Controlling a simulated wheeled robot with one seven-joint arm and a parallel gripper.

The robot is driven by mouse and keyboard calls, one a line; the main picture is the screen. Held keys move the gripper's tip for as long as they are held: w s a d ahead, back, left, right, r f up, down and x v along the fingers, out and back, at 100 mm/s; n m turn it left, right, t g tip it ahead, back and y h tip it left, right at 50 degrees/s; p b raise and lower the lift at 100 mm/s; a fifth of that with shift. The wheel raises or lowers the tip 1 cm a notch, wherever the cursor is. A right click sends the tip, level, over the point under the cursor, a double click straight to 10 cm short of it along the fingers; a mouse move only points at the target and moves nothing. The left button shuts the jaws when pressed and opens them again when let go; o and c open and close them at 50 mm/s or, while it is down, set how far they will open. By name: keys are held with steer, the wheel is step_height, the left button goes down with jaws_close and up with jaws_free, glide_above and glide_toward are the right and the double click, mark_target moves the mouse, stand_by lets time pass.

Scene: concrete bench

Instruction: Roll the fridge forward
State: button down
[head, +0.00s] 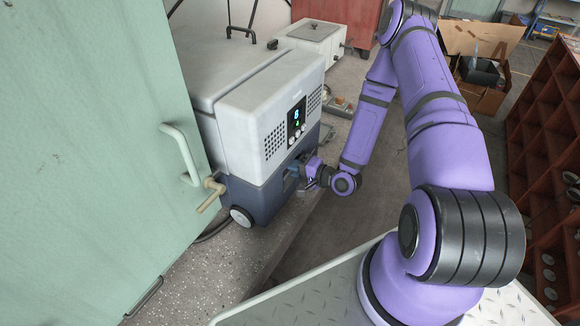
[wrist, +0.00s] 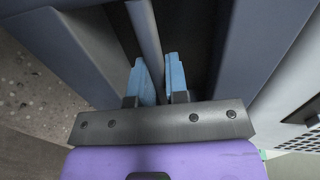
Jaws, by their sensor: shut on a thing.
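The fridge (head: 262,125) is a portable box with a pale grey body, a dark blue base and a lit display panel on its front. It stands upright on the concrete bench, and one white wheel shows at its lower left corner. My gripper (head: 297,172) is at the blue lower front of the fridge. In the wrist view my gripper (wrist: 160,80) has its two blue fingers in a dark recess, closed around a grey bar (wrist: 145,35) of the fridge. The rear of the fridge is hidden.
A pale green cabinet (head: 85,140) with a handle stands close on the left. A tan tap-like fitting (head: 212,191) juts out near the fridge. A white box (head: 315,36) is behind it. The speckled bench top (head: 215,265) is clear in front, near its edge.

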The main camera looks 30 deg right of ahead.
steer(key=shift+s+d+f, duration=0.1)
steer(key=shift+s+d, duration=0.05)
steer(key=shift+s, duration=0.05)
steer(key=c, duration=1.2)
jaws_free()
steer(key=shift+d, duration=0.1)
steer(key=shift+o, duration=0.2)
steer(key=v, duration=1)
steer(key=shift+s, duration=0.35)
steer(key=shift+d, duration=0.15)
steer(key=shift+w, duration=0.1)
